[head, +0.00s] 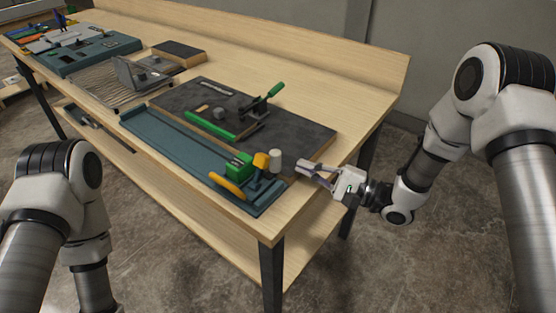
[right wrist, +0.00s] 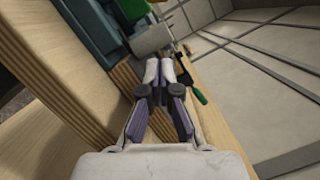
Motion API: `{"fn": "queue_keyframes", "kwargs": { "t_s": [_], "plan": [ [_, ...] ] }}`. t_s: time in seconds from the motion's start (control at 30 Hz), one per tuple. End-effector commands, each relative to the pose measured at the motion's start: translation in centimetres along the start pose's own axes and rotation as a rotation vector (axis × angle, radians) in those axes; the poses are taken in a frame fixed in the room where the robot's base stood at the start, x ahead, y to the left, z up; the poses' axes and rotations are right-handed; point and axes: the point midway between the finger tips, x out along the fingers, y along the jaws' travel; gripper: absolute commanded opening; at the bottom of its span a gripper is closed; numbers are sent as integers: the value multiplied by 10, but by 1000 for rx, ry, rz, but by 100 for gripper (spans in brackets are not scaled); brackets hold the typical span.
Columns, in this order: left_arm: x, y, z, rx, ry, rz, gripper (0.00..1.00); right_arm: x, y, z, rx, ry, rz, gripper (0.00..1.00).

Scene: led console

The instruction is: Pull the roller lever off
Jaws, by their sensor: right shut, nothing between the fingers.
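A teal base (head: 180,150) lies along the table's front edge. At its right end stands a green block (head: 239,165) with a yellow-orange wheel (head: 228,186) and an orange part. Beside it is a pale roller (head: 275,160), which looks like the end of the roller lever; it also shows in the right wrist view as a pale cylinder (right wrist: 152,38). My right gripper (head: 303,166) is shut and empty, just right of the roller. In the right wrist view its fingertips (right wrist: 161,70) are close to the roller; contact is unclear. My left gripper is out of view.
Behind the base is a dark board (head: 300,130) with a green bar (head: 208,126) and a black lever with a green handle (head: 276,89). A wire rack and other panels stand farther left. The table's right corner (head: 275,228) is bare wood.

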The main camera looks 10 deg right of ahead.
Motion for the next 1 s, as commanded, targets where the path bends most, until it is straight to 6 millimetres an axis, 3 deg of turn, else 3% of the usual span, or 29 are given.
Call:
{"fn": "queue_keyframes", "kwargs": {
  "t_s": [0.23,0.33,0.5,1.0],
  "plan": [
    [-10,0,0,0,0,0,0,53,-1,5,-1,-3,3,0],
    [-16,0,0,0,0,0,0,55,-2,24,2,0,2,0],
    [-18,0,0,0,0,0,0,58,0,38,1,0,1,0],
    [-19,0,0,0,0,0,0,60,-2,36,-25,1,6,0]
  ]
}}
